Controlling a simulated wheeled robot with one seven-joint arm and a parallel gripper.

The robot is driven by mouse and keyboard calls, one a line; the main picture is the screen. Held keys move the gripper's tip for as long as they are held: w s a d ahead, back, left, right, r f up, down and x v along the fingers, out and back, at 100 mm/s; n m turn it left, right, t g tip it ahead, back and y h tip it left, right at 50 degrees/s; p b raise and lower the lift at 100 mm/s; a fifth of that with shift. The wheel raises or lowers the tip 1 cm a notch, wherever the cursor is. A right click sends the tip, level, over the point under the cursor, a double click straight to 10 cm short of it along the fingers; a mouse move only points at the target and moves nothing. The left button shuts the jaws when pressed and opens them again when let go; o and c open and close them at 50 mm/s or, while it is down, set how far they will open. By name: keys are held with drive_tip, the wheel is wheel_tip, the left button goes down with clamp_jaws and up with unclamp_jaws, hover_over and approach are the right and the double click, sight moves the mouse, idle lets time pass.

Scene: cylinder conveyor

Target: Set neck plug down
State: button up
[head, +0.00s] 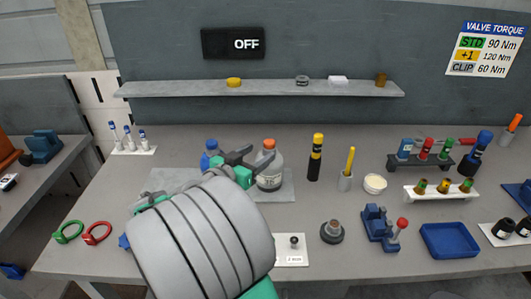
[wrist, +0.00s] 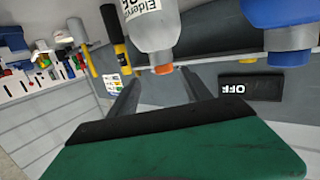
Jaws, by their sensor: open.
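I cannot tell for sure which item is the neck plug. A small dark plug-like piece (head: 294,241) stands on a white labelled plate (head: 291,261) at the bench front. A grey cylinder (head: 270,180) with an orange top (head: 269,143) stands upright behind it. My gripper (head: 252,158) is at the left of the orange-topped cylinder. In the wrist view my gripper (wrist: 163,88) has its fingers spread with nothing between them. That view is upside down; the cylinder (wrist: 152,32) and its orange top (wrist: 163,69) are beyond the fingers.
A blue-topped cylinder (head: 209,156) stands left of my gripper, partly hidden. A shelf (head: 200,88) runs above.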

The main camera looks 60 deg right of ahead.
sight(268, 142)
drive_tip(key=p+x, duration=0.1)
drive_tip(key=x, duration=0.4)
drive_tip(key=r+p+x, duration=0.1)
drive_tip(key=x, duration=0.1)
drive_tip(key=shift+w+d+f+p, duration=0.15)
drive_tip(key=shift+w+d+p, duration=0.2)
drive_tip(key=shift+d, duration=0.1)
drive_tip(key=shift+a, duration=0.1)
drive_tip(key=shift+c, duration=0.4)
clamp_jaws()
